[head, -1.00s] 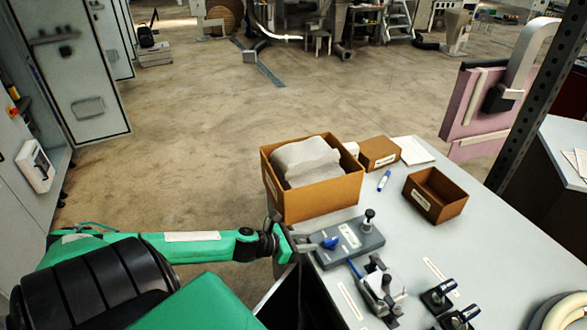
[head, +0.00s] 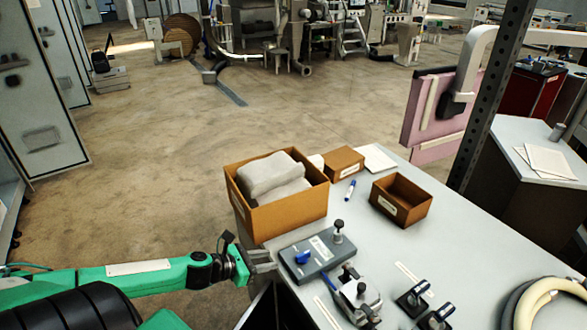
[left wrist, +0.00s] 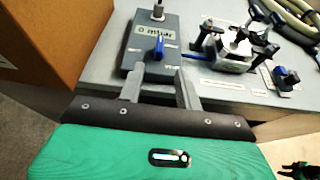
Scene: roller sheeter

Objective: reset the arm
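My left arm comes in from the left in the head view. Its gripper (head: 266,263) is at the near left edge of the table (head: 365,225), just left of a grey valve box (head: 322,252) with a blue lever (head: 303,257). In the left wrist view the two fingers (left wrist: 160,90) stand apart with nothing between them. The box (left wrist: 140,62) and its blue lever (left wrist: 158,46) lie beyond the fingertips, and the lever appears apart from them.
An orange-brown carton (head: 290,215) with grey wrapped contents stands behind the gripper. A small open brown box (head: 401,200), a marker (head: 350,190) and a clamp fixture (head: 356,298) are on the table. A dark upright post (head: 490,95) stands at right.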

